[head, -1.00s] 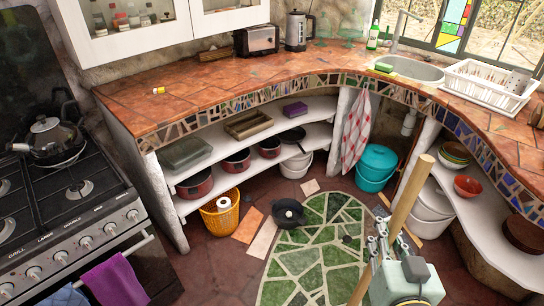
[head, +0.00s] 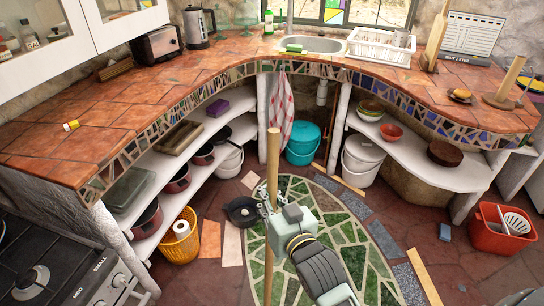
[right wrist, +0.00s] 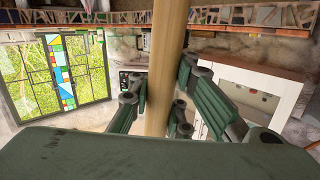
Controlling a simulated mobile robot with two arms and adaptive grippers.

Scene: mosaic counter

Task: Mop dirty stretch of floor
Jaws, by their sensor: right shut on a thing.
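My right gripper (head: 268,207) is shut on an upright wooden pole (head: 273,165), which looks like the mop's handle. In the right wrist view the fingers (right wrist: 157,112) close around the pole (right wrist: 166,45). The pole's lower end runs down out of the head view, so no mop head shows. The floor (head: 480,270) is dark red tile with a green mosaic oval (head: 345,240) below the gripper. I cannot make out a clearly dirty stretch. A red bucket (head: 493,238) with a white perforated insert (head: 517,222) stands on the floor at the right. My left gripper is out of view.
The curved tiled counter (head: 110,130) and its white shelves bound the floor behind. A yellow basket (head: 181,240), a dark pan (head: 240,210), a teal bucket (head: 303,143) and a blue block (head: 445,232) are on the floor. A wooden strip (head: 424,278) lies at the lower right.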

